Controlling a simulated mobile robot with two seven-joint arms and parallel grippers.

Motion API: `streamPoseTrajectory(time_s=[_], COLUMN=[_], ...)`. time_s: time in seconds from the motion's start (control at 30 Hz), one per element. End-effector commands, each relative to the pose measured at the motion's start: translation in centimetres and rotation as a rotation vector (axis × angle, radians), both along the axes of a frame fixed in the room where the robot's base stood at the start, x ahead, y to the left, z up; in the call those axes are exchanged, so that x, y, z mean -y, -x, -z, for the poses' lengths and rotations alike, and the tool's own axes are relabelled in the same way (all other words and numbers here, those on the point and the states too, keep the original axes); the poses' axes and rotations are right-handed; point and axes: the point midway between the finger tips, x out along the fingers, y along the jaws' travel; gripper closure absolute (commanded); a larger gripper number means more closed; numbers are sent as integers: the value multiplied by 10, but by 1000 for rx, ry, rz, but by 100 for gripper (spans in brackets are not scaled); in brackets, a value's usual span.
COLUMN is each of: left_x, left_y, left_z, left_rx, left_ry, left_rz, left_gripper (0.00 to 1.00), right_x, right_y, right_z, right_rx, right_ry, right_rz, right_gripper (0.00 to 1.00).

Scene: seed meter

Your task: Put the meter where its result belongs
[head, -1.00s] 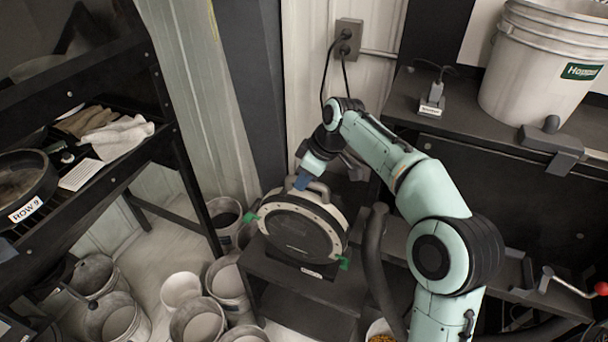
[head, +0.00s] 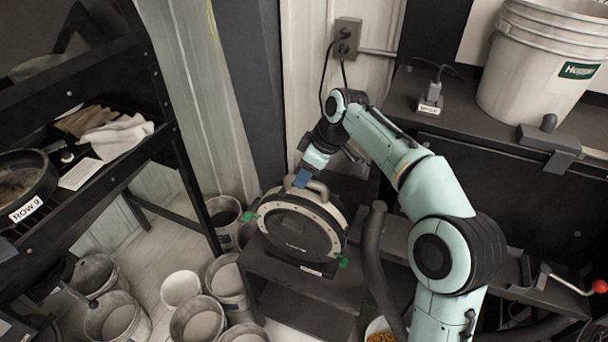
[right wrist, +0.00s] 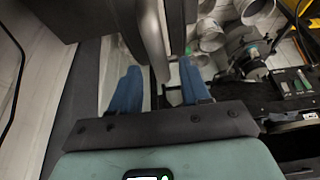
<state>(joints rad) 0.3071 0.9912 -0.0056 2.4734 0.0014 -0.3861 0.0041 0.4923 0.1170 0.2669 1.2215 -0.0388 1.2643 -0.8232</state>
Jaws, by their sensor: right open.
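The meter (head: 298,225) is a round dark disc in a pale ring, with a handle on top and green tabs at its left and lower right. It stands upright, leaning slightly, on a black stand (head: 285,275). A small label is at its lower edge, too small to read. My right gripper (head: 301,179) is at the handle on top of the meter. In the right wrist view its blue fingers (right wrist: 158,75) are apart, with a grey bar between them. Whether they touch it cannot be told. My left gripper is not in view.
A dark shelf at the left holds a round pan labelled ROW 9 (head: 25,208) and a cloth (head: 118,136). Several buckets (head: 198,325) crowd the floor below. A dark hose (head: 374,265) runs right of the stand. A large bucket (head: 535,75) stands on the right bench.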

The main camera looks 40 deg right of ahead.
Motion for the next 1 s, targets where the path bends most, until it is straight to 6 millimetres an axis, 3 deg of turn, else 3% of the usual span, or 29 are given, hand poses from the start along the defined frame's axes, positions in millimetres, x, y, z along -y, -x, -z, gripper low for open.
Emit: streamPoseTrajectory(time_s=[0.2, 0.43, 0.6, 1.0], left_x=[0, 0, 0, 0], left_y=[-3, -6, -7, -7], left_z=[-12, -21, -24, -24], left_rx=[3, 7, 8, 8], left_ry=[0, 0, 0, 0], left_rz=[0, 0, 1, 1], left_gripper=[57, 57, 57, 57], right_x=[8, 15, 17, 18], right_y=[16, 30, 34, 35], right_z=[-48, -84, -94, -95], right_rx=[5, 4, 1, 1], right_ry=[1, 1, 0, 0], right_rz=[1, 0, -1, 0], right_gripper=[54, 54, 54, 54])
